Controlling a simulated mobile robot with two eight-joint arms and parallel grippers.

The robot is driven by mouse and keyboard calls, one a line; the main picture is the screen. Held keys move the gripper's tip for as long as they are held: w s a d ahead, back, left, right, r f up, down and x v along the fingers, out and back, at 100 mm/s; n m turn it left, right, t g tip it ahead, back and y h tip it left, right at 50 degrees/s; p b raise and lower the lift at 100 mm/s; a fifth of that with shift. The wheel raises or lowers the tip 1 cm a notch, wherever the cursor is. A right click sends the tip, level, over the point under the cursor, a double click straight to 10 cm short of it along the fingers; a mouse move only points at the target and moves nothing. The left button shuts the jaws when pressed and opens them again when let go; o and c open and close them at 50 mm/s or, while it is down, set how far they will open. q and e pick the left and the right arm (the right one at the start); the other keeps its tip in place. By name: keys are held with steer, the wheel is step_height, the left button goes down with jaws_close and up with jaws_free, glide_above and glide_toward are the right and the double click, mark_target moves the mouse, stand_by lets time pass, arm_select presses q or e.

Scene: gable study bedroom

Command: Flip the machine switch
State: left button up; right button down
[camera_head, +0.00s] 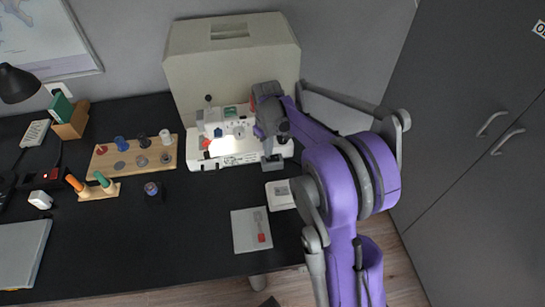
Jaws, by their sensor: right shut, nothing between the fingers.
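A white machine (232,151) stands on the black desk against the wall, with a red knob, a blue part and a green panel on it. I cannot make out which part is its switch; my gripper hides some of the machine's right side. My right arm reaches in from the lower right. My right gripper (272,163) points down at the right front of the machine, shut and empty. Whether its fingertips touch the machine, I cannot tell. My left gripper is not in view.
A large beige cover (232,60) stands behind the machine. A wooden peg board (136,157) is left of it. A white card (251,231) and a small pale box (280,195) lie in front. A dark cabinet (475,130) stands at right. The desk's front middle is clear.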

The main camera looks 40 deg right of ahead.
steer(key=shift+f+b, duration=0.55)
steer(key=shift+f, duration=0.35)
steer(key=shift+r, duration=0.15)
steer(key=shift+r+p, duration=2.25)
steer(key=shift+r, duration=1.15)
steer(key=s+a+r+t+p, duration=0.1)
steer(key=s+a+r, duration=0.25)
steer(key=a, duration=0.25)
steer(key=s+a+r+t, duration=0.2)
steer(key=s+a, duration=0.3)
steer(key=a, duration=0.1)
steer(key=s+a+f+t+p, duration=0.1)
steer(key=s+a+t, duration=0.1)
steer(key=s+a, duration=0.5)
steer(key=s, duration=0.3)
steer(key=shift+s+f, duration=0.3)
steer(key=shift+s, duration=0.1)
